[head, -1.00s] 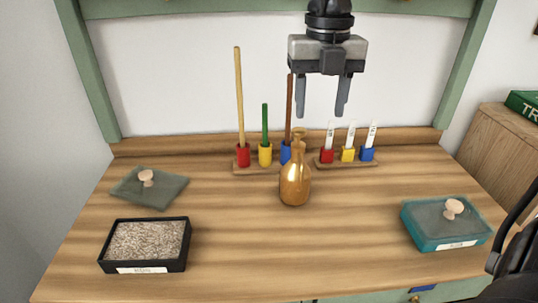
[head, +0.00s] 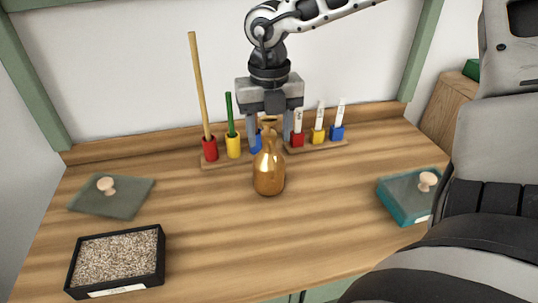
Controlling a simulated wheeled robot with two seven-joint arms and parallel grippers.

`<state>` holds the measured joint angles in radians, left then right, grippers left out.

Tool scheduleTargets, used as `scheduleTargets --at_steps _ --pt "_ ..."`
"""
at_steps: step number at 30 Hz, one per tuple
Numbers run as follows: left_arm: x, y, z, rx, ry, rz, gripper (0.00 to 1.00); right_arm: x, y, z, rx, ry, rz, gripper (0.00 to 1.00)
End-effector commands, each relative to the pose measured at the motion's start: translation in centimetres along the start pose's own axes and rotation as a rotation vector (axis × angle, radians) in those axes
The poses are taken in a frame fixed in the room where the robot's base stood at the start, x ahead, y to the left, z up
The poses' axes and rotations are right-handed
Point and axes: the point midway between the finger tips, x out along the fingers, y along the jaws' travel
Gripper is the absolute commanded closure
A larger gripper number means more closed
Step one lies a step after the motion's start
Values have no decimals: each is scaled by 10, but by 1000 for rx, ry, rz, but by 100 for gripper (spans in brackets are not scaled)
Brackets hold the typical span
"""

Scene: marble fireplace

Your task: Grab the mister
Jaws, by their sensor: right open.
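The mister (head: 268,172), a shiny amber bottle with a narrow neck, stands upright near the middle of the wooden desk. My right gripper (head: 270,140) points down at the bottle's neck, its fingers open to the left and right of it in the head view. The top of the neck shows just under the gripper's palm. I cannot tell how far the fingers are in depth from the neck, and no contact shows. My left gripper is not in view.
Coloured holders with rods (head: 233,145) and vials (head: 318,134) stand close behind the mister. A black tray of pellets (head: 115,258) and a grey-green lid (head: 110,197) lie left. A teal box (head: 404,199) stands right, partly behind my arm. The desk before the mister is clear.

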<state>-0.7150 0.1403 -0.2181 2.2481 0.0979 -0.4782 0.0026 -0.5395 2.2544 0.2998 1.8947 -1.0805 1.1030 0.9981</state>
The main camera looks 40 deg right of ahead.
Motion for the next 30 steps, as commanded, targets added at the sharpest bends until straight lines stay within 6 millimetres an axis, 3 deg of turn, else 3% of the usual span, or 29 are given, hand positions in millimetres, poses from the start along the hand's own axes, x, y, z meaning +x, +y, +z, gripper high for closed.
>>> scheduleTargets --at_steps 3,10,16,25,30 --pt "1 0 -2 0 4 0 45 11 0 0 0 1 1 49" --pt "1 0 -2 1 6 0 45 12 0 0 1 0 1 49" --pt "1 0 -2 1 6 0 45 12 0 0 0 -1 1 100" --pt "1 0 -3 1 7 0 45 10 0 0 0 -3 2 100" --pt "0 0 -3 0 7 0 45 -9 1 1 0 -8 3 100"
